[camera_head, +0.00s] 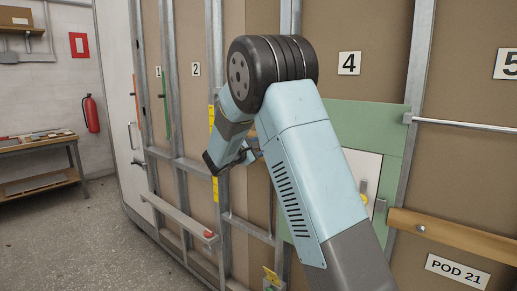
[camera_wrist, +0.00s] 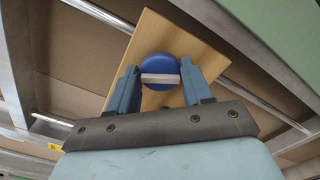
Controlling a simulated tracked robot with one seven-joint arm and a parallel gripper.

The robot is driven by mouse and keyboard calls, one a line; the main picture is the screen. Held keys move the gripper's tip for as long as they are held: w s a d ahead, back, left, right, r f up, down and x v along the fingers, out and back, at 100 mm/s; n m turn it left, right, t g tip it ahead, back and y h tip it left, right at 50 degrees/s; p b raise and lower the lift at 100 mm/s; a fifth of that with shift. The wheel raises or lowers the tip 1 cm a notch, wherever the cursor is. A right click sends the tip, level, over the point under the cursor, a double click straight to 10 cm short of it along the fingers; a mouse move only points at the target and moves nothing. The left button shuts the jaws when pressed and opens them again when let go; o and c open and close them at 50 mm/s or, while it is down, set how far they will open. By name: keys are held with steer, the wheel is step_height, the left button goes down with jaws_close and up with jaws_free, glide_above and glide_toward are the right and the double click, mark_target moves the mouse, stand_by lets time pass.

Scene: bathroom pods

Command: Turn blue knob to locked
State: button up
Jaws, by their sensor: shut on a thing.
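The blue knob (camera_wrist: 158,62) is round, with a pale bar across its face. It is mounted on a light wooden board in the wrist view (camera_wrist: 187,43). My gripper (camera_wrist: 160,78) has one finger on each side of the pale bar and is shut on the knob. The bar lies nearly level in the wrist view. In the head view, my gripper (camera_head: 254,151) is at the wall, partly behind my arm, and the knob cannot be made out there. No locked or unlocked marking is readable.
Metal studs and a horizontal rail (camera_wrist: 100,15) run near the board. A green panel with a white door (camera_head: 363,170) is to the right of my arm, above a wooden rail (camera_head: 450,235). A workbench (camera_head: 38,165) stands far left. The floor at left is clear.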

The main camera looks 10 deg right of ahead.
steer(key=m, duration=0.5)
steer(key=shift+s+d+f, duration=0.1)
steer(key=shift+d+f, duration=0.05)
steer(key=shift+d, duration=0.05)
steer(key=shift+m, duration=0.3)
steer(key=o, duration=1)
steer(key=shift+o, duration=0.2)
steer(key=shift+a, duration=0.1)
steer(key=v, duration=1.3)
steer(key=shift+s+a, duration=0.25)
steer(key=shift+a, duration=0.05)
